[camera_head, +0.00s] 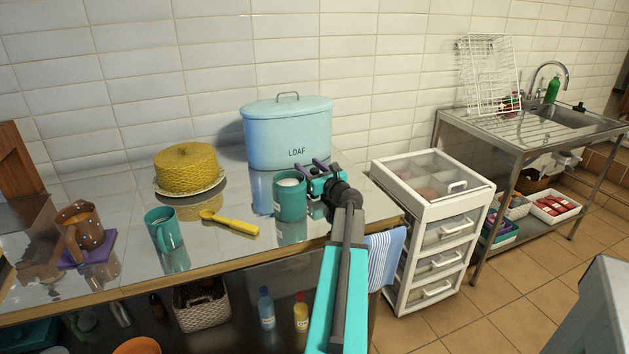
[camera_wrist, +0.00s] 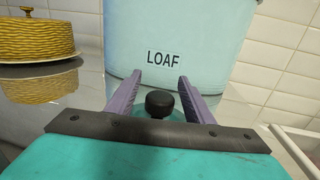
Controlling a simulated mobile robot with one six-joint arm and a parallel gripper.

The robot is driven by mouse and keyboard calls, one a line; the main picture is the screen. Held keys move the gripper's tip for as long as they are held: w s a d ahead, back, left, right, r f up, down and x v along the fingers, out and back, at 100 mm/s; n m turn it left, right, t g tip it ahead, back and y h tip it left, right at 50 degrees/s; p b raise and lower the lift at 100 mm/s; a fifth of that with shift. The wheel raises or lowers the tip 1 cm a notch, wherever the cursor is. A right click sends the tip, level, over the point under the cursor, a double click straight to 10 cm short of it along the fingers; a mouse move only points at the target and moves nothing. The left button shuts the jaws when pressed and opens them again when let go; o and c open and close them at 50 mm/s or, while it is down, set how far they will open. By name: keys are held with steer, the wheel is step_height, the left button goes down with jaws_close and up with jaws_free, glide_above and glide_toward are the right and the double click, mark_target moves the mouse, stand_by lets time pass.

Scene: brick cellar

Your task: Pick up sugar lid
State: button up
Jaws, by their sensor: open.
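In the wrist view a teal lid (camera_wrist: 148,113) with a round black knob (camera_wrist: 159,103) lies between my purple fingers; much of it is hidden behind my gripper body. My gripper (camera_wrist: 160,80) is open, with a finger on either side of the knob and gaps to both. In the head view my gripper (camera_head: 319,167) is over the metal table, just right of a teal canister (camera_head: 290,203). That canister is uncovered and shows white contents. I cannot clearly tell the lid from my teal gripper there, nor what the lid rests on.
A blue LOAF bin (camera_head: 288,137) stands just behind my gripper. A yellow dome on a plate (camera_head: 187,168), a yellow scoop (camera_head: 230,222) and a teal mug (camera_head: 163,230) are to the left. A white drawer unit (camera_head: 432,235) stands right of the table (camera_head: 110,210).

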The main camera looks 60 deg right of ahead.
steer(key=c, duration=1.1)
steer(key=shift+r, duration=0.15)
steer(key=shift+c, duration=0.2)
step_height(320, 180, up, 10)
steer(key=shift+p, duration=0.35)
